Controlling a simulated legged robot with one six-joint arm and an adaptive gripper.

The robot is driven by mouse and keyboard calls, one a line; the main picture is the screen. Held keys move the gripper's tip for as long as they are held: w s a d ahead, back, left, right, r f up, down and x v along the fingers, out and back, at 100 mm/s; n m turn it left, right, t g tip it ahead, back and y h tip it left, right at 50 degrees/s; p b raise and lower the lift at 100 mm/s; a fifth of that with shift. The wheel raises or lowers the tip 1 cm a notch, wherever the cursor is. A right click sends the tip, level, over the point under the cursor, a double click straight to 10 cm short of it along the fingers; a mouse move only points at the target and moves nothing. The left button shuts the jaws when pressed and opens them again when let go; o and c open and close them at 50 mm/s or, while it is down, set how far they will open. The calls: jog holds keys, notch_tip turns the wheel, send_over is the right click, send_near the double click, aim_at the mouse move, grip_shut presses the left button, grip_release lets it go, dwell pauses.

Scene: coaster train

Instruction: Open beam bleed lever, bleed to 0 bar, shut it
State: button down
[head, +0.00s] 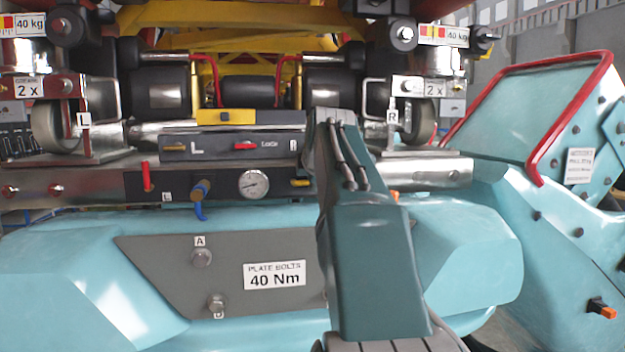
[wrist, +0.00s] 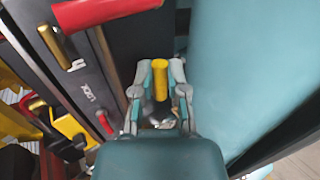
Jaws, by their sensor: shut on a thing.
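A yellow lever (head: 300,183) sits on the front of the grey beam (head: 110,187), just right of the round pressure gauge (head: 254,184). In the wrist view a yellow lever end (wrist: 160,80) stands between the two fingers of my gripper (wrist: 160,88), which is shut on it. In the head view my arm comes up from the bottom and hides the gripper. The gauge has a white face with a dark needle; its reading is too small to tell for sure.
A red lever (head: 147,176) and a brown coupling with a blue hose (head: 200,190) are on the beam's left. A dark panel (head: 220,146) with coloured handles sits above. The teal body (head: 470,250) with a grey bolt plate (head: 160,270) lies below.

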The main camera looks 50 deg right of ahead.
jog(key=shift+f, duration=0.2)
dwell(0.4)
jog(key=c, duration=0.7)
grip_release()
jog(key=shift+o, duration=0.2)
jog(key=shift+r, duration=0.1)
jog(key=shift+s+a+r, duration=0.1)
jog(key=shift+r, duration=0.05)
jog(key=v, duration=1.1)
jog(key=shift+s, duration=0.25)
jog(key=shift+a+r, duration=0.1)
